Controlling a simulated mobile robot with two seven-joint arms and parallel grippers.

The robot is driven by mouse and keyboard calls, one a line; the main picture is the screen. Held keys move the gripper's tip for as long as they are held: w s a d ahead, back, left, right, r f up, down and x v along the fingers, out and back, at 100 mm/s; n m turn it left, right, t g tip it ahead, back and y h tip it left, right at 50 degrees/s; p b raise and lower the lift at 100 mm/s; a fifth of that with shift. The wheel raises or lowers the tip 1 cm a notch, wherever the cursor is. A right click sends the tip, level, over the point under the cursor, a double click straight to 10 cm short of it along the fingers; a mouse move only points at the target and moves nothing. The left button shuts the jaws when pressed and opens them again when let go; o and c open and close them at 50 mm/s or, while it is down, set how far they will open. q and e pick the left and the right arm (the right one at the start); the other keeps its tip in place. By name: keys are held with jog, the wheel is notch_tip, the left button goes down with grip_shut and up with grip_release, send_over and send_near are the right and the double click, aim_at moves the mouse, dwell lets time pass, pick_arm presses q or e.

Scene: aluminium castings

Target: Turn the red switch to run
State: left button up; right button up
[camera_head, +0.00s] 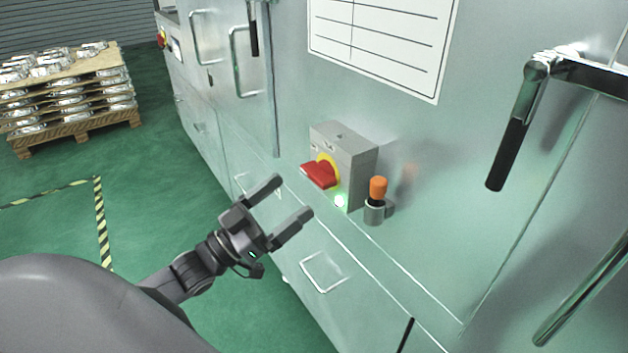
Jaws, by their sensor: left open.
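The red switch (319,175) is a red rotary handle on a yellow disc, on the front of a grey box (352,157) fixed to the metal cabinet. A green light (341,200) glows below the handle. My left gripper (293,199) is open and empty, to the lower left of the switch and apart from it, its fingers pointing up and right. The handle's grip points to the left and slightly down. Any position marks are too small to read. My right gripper is not in view.
An orange-topped item (377,189) sits in a round holder right of the box. A black-gripped lever (512,140) and metal handles stick out from the cabinet. A pallet stack of castings (66,85) stands far left. Green floor is clear at left.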

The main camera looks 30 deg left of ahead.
aim_at(311, 180)
pick_arm(q)
jog(key=x, duration=0.6)
jog(key=shift+p, duration=0.45)
jog(key=shift+c, duration=0.3)
jog(key=c, duration=0.9)
